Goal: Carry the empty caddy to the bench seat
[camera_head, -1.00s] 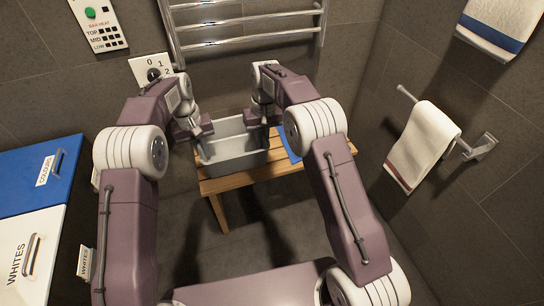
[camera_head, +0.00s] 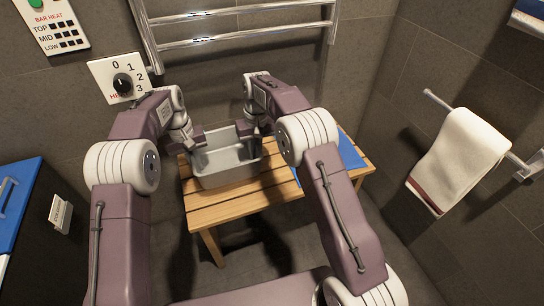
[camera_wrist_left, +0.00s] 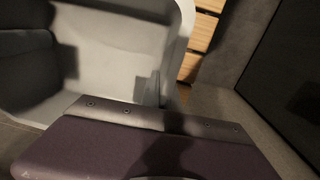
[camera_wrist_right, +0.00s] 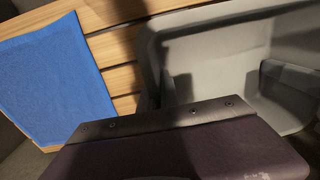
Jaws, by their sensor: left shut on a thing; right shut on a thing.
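The grey caddy (camera_head: 226,160) is an open, empty tub, upright over the left part of the slatted wooden bench seat (camera_head: 240,200). I cannot tell whether it touches the slats. My left gripper (camera_head: 197,137) is shut on its left end wall, and my right gripper (camera_head: 247,130) is shut on its right end. In the left wrist view the caddy's inside (camera_wrist_left: 110,60) fills the upper left, with bench slats (camera_wrist_left: 205,30) beside it. In the right wrist view the caddy (camera_wrist_right: 220,50) is at upper right. The fingertips are largely hidden.
A blue cloth (camera_head: 350,152) lies on the bench to the right of the caddy; it also shows in the right wrist view (camera_wrist_right: 55,80). A towel rail (camera_head: 240,10) and a dial panel (camera_head: 118,80) are on the wall behind. A white towel (camera_head: 460,160) hangs at right.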

